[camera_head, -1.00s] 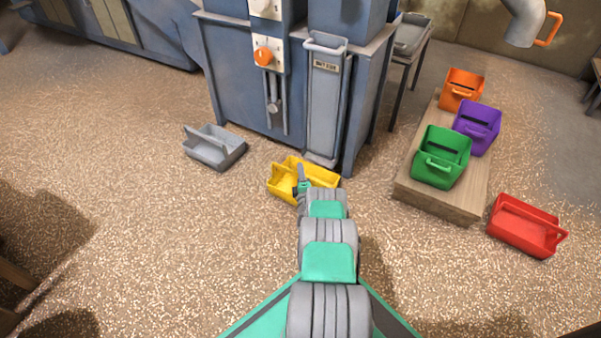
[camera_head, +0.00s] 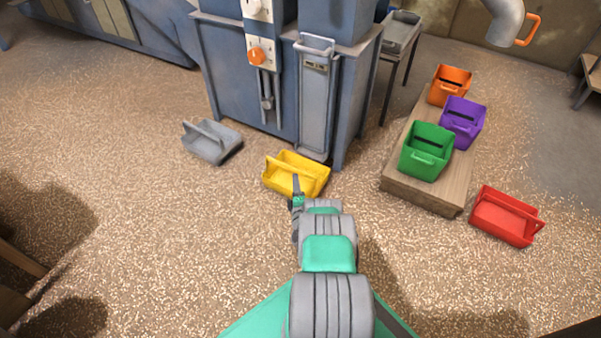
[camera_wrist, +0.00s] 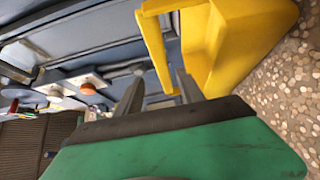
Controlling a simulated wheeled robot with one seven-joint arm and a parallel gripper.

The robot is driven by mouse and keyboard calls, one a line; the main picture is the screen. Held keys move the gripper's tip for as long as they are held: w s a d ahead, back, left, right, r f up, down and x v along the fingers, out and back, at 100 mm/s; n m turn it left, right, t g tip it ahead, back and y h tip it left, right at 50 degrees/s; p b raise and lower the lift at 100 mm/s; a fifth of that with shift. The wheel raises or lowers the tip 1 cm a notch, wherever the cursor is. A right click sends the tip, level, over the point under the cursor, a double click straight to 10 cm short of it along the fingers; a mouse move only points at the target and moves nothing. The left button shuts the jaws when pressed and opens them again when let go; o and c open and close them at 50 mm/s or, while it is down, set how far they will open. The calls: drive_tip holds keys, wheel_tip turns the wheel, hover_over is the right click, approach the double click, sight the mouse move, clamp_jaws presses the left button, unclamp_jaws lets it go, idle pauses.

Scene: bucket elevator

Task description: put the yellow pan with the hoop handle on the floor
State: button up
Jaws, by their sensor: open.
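The yellow pan (camera_head: 310,180) with a hoop handle sits upright on the floor in front of the blue machine. My gripper (camera_head: 297,186) is at its near side in the head view, and the arm no longer covers much of the pan. In the wrist view my gripper (camera_wrist: 158,90) has its two fingers apart with nothing held between them. The pan's yellow body (camera_wrist: 245,40) is at the upper right there, and its hoop handle (camera_wrist: 154,48) stands just beyond the fingertips. I cannot tell whether a finger touches the handle.
A grey pan (camera_head: 212,145) lies on the floor to the left. A wooden platform (camera_head: 425,196) at the right carries green (camera_head: 426,152), purple (camera_head: 463,122) and orange (camera_head: 450,86) pans. A red pan (camera_head: 505,215) is beside it. The blue machine (camera_head: 225,75) stands behind.

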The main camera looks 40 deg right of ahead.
drive_tip(key=w+a+r+g+y, duration=0.1)
drive_tip(key=w+a+r+y, duration=0.3)
drive_tip(key=w+r, duration=0.4)
drive_tip(key=w+a+r+y, duration=0.3)
drive_tip(key=w+a+r, duration=0.2)
drive_tip(key=w+r, duration=0.25)
drive_tip(key=s+a+r+m+g+y, duration=0.2)
drive_tip(key=a+r+g+y, duration=0.15)
drive_tip(key=a+r, duration=0.9)
drive_tip(key=s+a+r+m+g, duration=0.2)
drive_tip(key=s+a+r, duration=0.2)
drive_tip(key=s+r, duration=0.25)
drive_tip(key=s+a+r+m+g, duration=0.2)
drive_tip(key=s+a+r, duration=0.3)
drive_tip(key=s, duration=0.3)
drive_tip(key=s+a+r+m+g, duration=0.1)
drive_tip(key=s+a+m+g, duration=0.1)
drive_tip(key=s, duration=1)
drive_tip(key=s+a+r+m+g, duration=0.1)
drive_tip(key=s+a+m+g, duration=0.1)
drive_tip(key=s, duration=1)
drive_tip(key=shift+s+a+r+m+g+h, duration=0.25)
drive_tip(key=shift+s+a+m+g+h, duration=0.15)
drive_tip(key=shift+m, duration=0.4)
